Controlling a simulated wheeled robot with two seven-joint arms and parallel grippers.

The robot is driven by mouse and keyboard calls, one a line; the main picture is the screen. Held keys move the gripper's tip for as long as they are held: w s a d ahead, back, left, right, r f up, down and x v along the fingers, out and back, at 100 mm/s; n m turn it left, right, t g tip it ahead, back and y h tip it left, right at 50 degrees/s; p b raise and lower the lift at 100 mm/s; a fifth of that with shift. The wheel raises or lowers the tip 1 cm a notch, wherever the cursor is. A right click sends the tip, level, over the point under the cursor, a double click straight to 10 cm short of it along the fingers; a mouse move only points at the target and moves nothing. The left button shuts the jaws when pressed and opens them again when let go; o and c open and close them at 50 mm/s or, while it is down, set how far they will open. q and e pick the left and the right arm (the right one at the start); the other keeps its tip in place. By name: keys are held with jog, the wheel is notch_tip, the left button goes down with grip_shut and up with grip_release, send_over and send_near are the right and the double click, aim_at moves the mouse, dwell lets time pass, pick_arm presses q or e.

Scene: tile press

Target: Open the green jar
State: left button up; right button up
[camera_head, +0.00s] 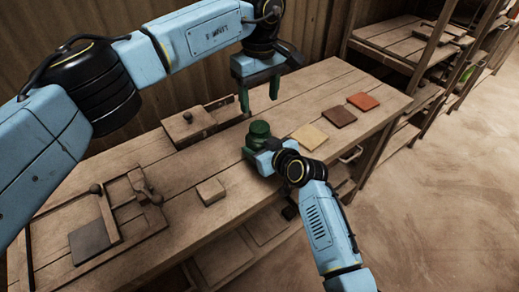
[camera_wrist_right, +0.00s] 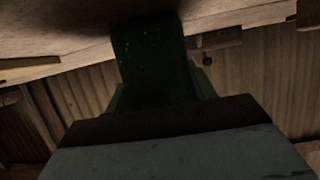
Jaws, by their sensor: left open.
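The green jar (camera_head: 260,129) stands upright near the front edge of the workbench, its dark green rounded top showing. My right gripper (camera_head: 259,143) is at the jar's lower part, coming from the front, and appears shut on it; its fingertips are mostly hidden. In the right wrist view a dark green shape (camera_wrist_right: 150,60) fills the middle; I cannot tell whether it is finger or jar. My left gripper (camera_head: 260,98) is open and empty, fingers pointing down, above and apart from the jar in the head view.
A yellowish tile (camera_head: 309,137), a brown tile (camera_head: 339,117) and an orange tile (camera_head: 363,102) lie right of the jar. A wooden box (camera_head: 188,126) is behind left, a small block (camera_head: 210,191) in front. A wooden press frame (camera_head: 104,213) is at the left. Shelves stand right.

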aim_at(260, 126)
grip_shut()
pick_arm(q)
jog(key=m, duration=0.4)
jog(key=shift+m, duration=0.3)
jog(key=m, duration=0.4)
jog(key=shift+f, duration=0.55)
notch_tip(260, 126, down, 7)
jog(key=shift+r, duration=0.1)
